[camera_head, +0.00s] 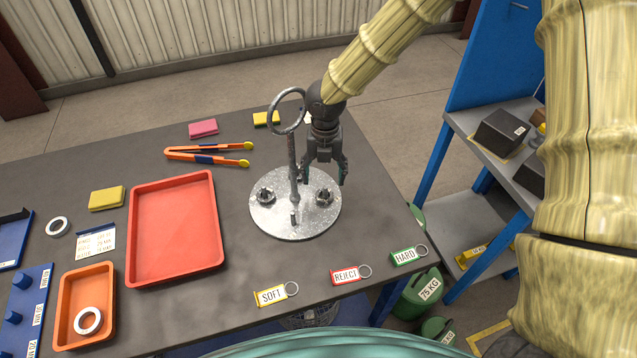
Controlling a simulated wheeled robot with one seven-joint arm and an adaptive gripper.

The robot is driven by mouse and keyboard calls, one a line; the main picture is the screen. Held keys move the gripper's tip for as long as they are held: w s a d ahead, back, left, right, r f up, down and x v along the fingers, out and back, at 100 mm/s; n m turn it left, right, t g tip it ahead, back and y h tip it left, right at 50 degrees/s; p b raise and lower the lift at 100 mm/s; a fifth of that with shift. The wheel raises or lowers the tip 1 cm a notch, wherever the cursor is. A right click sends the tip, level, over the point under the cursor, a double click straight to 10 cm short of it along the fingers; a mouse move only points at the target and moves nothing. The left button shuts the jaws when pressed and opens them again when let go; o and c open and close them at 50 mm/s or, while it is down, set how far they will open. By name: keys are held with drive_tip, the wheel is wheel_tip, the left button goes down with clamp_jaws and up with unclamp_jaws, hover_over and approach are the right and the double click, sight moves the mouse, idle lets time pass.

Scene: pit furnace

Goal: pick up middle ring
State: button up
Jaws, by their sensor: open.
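A round grey metal plate (270,220) lies on the dark table, with an upright rod (293,175) topped by a large ring handle (274,112). Small dark metal ring-like pieces sit on it, one at left (265,195) and one at right (324,197); another behind the rod is partly hidden. My gripper (323,180) points down, open and apparently empty, above the plate's right rear, just right of the rod. One white ring (57,227) lies on the table at left, another (88,320) in the orange tray (62,313). I cannot tell which ring is the middle one.
A red tray (137,245) stands left of the plate, with orange tongs (208,154) behind it. Tags SOFT (270,295), REJECT (345,275) and HARD (405,256) with key rings lie along the front edge. A blue-framed shelf (480,130) stands to the right.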

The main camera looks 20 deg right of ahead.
sight(325, 191)
drive_tip(key=shift+s+f, duration=0.2)
drive_tip(key=shift+s, duration=0.05)
drive_tip(key=shift+s+f, duration=0.25)
drive_tip(key=shift+s, duration=0.4)
drive_tip(key=shift+s+r+p, duration=0.1)
drive_tip(key=shift+s+p, duration=0.4)
drive_tip(key=shift+s, duration=0.15)
drive_tip(key=w+f, duration=0.1)
drive_tip(key=f, duration=0.2)
drive_tip(key=w+f+p, duration=0.1)
drive_tip(key=shift+w+f, duration=0.2)
drive_tip(key=shift+w, duration=0.1)
drive_tip(key=shift+f, duration=0.4)
drive_tip(key=shift+s+f+p, duration=0.1)
drive_tip(key=shift+f+p, duration=0.05)
drive_tip(key=shift+p, duration=0.15)
drive_tip(key=shift+s, duration=0.55)
drive_tip(key=shift+w+f, duration=0.15)
drive_tip(key=shift+w, duration=0.15)
drive_tip(key=shift+w+f, duration=0.15)
drive_tip(key=shift+c, duration=1.4)
drive_tip(key=shift+s+r, duration=0.25)
drive_tip(key=c, duration=0.9)
drive_tip(key=shift+w+f, duration=0.1)
drive_tip(key=shift+w, duration=0.05)
